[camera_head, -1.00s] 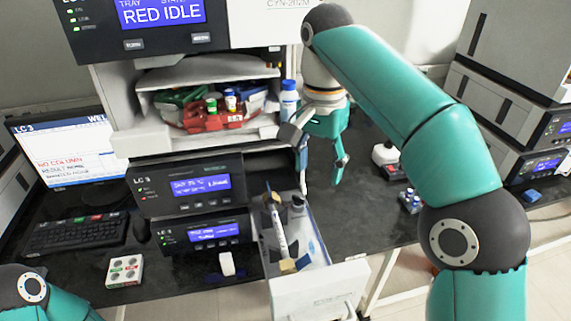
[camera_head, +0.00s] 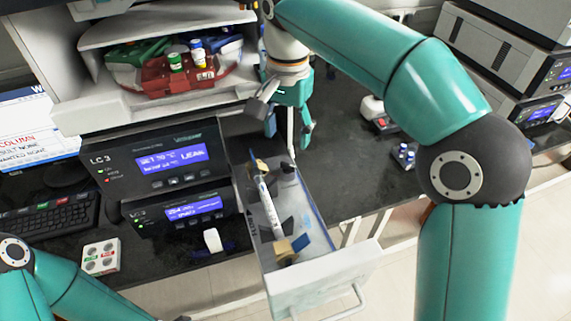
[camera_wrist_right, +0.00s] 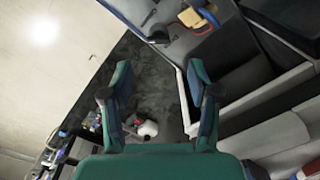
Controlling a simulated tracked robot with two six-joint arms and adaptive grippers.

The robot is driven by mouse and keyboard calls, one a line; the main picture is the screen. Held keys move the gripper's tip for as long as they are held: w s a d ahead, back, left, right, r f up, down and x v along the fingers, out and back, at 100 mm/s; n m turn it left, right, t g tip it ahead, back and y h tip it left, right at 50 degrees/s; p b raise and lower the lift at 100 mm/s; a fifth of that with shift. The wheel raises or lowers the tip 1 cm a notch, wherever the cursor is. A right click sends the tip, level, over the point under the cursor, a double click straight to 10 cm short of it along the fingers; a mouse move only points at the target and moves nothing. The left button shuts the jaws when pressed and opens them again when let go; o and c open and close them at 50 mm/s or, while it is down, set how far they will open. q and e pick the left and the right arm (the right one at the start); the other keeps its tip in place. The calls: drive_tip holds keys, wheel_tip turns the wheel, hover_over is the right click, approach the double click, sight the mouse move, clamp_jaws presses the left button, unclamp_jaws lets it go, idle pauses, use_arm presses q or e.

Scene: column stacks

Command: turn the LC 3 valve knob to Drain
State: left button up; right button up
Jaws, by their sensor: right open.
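The upper LC 3 module (camera_head: 120,165) has a lit blue screen reading "LEAK" at its right end. A lower LC 3 module (camera_head: 150,222) with a smaller blue screen sits under it. A white knob-like handle (camera_head: 212,240) stands out at the lower module's front; I take it for the valve knob, but its position label is unreadable. My right gripper (camera_head: 289,130) is open and empty, above the bench behind the open drawer and well apart from the handle. Its two open fingers (camera_wrist_right: 160,75) show in the right wrist view. Only my left arm shows, at lower left; its gripper is out of view.
An open drawer (camera_head: 335,275) juts out right of the modules, holding a white column-like tube (camera_head: 268,205). A white block with coloured buttons (camera_head: 100,256) lies left of the handle. A keyboard (camera_head: 45,216) is farther left. Vials sit in a red holder (camera_head: 180,88) above.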

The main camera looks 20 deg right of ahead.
sight(288, 164)
wheel_tip(288, 164, down, 8)
drive_tip(key=shift+s+r+b, duration=0.1)
drive_tip(key=shift+b, duration=0.35)
